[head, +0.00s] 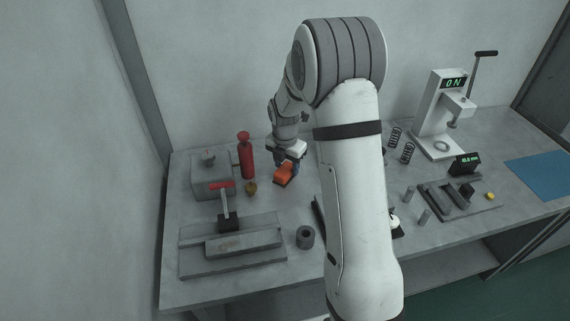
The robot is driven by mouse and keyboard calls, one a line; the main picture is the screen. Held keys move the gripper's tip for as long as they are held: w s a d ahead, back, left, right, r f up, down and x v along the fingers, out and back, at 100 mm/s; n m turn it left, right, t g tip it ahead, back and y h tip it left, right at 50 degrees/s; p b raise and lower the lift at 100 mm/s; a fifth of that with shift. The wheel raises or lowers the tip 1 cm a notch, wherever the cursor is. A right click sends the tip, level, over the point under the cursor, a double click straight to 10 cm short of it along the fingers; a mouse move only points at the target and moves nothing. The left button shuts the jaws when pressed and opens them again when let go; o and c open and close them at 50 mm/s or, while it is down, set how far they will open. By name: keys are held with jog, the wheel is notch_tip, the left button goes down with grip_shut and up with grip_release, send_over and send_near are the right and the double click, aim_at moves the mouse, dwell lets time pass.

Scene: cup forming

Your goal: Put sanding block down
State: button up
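An orange block (284,175), which looks like the sanding block, is at the back of the grey bench, left of my large white arm link. My gripper (287,163) points down directly over it, with its dark fingertips at the block's upper end. The fingers are small and partly hidden, so I cannot tell whether they are shut on the block. I also cannot tell whether the block's underside touches the bench.
A red cylinder (246,157) and a small brown knob (250,189) stand to the left. A white press (437,118) stands at right. My arm hides the bench's middle.

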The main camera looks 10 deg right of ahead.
aim_at(285, 170)
jog(key=shift+o, duration=1.1)
notch_tip(285, 170, up, 12)
jog(key=s, duration=0.1)
jog(key=s+r+m, duration=0.2)
jog(key=s+m, duration=1.1)
jog(key=s, duration=0.1)
jog(key=s+a+r+m+t, duration=0.1)
jog(key=s+r+m, duration=0.2)
jog(key=s+m, duration=1)
jog(key=shift+s+r+m+t+y, duration=0.3)
jog(key=shift+s+m, duration=0.1)
jog(key=shift+s, duration=0.1)
jog(key=shift+o, duration=0.4)
